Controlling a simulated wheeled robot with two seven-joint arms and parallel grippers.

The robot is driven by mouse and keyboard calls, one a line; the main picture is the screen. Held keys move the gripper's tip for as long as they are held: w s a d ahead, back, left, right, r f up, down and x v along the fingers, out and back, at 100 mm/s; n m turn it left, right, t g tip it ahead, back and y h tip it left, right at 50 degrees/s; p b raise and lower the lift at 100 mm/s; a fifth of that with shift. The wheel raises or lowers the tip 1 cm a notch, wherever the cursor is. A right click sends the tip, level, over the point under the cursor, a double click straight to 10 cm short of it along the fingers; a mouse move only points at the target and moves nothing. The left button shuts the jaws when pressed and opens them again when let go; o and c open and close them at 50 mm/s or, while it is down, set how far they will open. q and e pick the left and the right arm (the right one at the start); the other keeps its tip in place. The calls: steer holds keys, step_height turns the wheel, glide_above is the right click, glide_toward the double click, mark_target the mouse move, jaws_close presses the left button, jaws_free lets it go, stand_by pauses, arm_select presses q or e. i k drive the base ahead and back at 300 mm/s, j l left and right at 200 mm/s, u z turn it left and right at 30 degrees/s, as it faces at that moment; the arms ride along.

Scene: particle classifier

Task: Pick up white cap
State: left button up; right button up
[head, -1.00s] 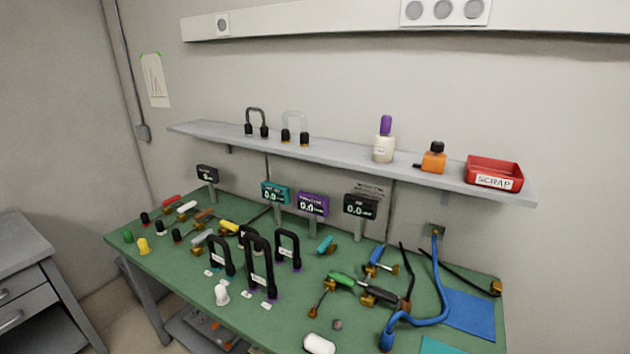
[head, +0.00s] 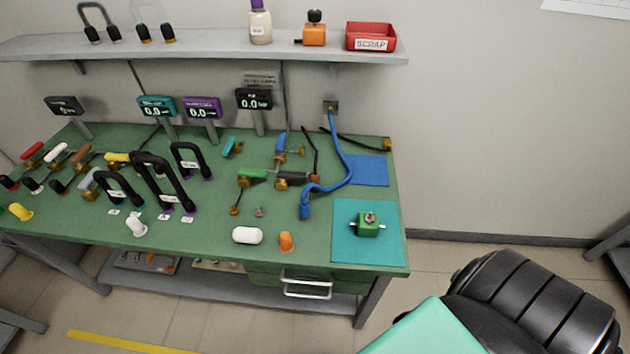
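A small white cap (head: 136,225) stands near the front edge of the green workbench (head: 205,240), in front of the black U-shaped loops. It has a rounded body with a wider foot, like the yellow cap (head: 21,211) at the far left. A separate white capsule-shaped piece (head: 248,235) lies farther right at the front edge, beside an orange cap (head: 286,241). Neither of my grippers shows in the head view.
Black U-shaped loops (head: 163,181) stand just behind the white cap. Several valves with coloured handles crowd the left. A blue hose (head: 347,165) curves across the right. A teal mat (head: 367,248) bears a green block (head: 368,226). The shelf (head: 200,46) overhangs the back.

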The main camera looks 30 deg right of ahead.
mark_target(133, 222)
steer(key=i+j+z, duration=0.15)
steer(key=i+j, duration=0.15)
steer(key=i+j+z, duration=0.2)
steer(key=j, duration=0.3)
steer(key=i+j+z, duration=0.15)
steer(key=i+j, duration=0.15)
steer(key=j, duration=0.15)
